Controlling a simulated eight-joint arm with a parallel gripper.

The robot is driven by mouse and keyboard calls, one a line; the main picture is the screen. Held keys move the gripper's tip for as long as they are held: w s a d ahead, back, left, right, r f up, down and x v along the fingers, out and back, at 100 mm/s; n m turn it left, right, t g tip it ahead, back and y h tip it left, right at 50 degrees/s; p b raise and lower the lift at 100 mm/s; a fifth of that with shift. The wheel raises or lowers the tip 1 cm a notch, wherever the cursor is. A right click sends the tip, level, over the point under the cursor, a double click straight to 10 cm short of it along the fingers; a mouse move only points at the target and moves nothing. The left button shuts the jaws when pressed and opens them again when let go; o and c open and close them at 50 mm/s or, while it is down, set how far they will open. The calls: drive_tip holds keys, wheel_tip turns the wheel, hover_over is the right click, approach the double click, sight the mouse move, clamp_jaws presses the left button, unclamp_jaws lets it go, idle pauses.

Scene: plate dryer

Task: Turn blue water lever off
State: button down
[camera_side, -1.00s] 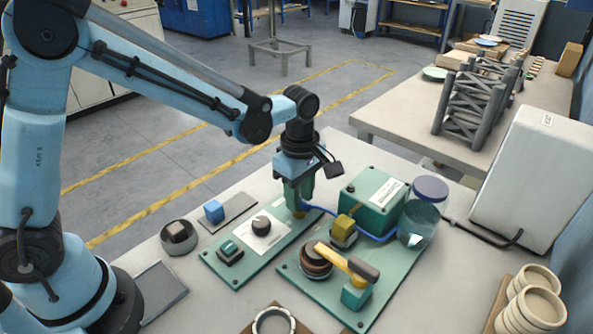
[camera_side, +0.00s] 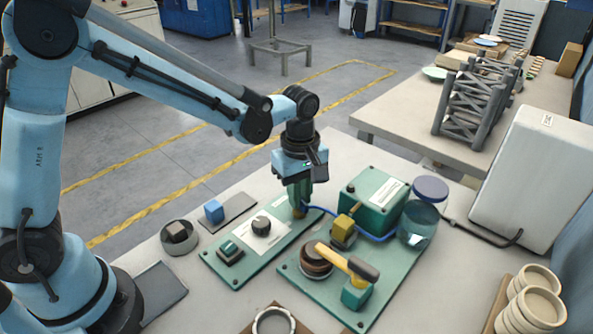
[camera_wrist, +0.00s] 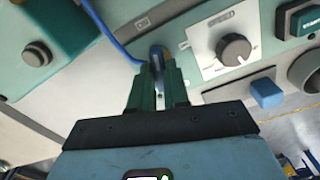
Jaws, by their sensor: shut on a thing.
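My gripper (camera_side: 300,208) points down at the far end of the left green panel (camera_side: 245,251). In the wrist view, its two green fingers (camera_wrist: 158,68) are shut on the blue lever (camera_wrist: 157,52), whose rounded blue end shows between the fingertips. In the side view the fingers hide most of the lever, so its exact angle cannot be told there. A blue hose (camera_wrist: 108,38) runs away from beside the lever, towards the green box (camera_side: 374,198).
A dark knob (camera_side: 261,225) on a white plate and a green button (camera_side: 230,251) share the panel. A blue block (camera_side: 214,211) lies left.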

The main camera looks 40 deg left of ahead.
drive_tip(key=m, duration=1.1)
drive_tip(key=shift+m, duration=1.7)
drive_tip(key=c, duration=1.1)
unclamp_jaws()
wheel_tip(320, 180, up, 12)
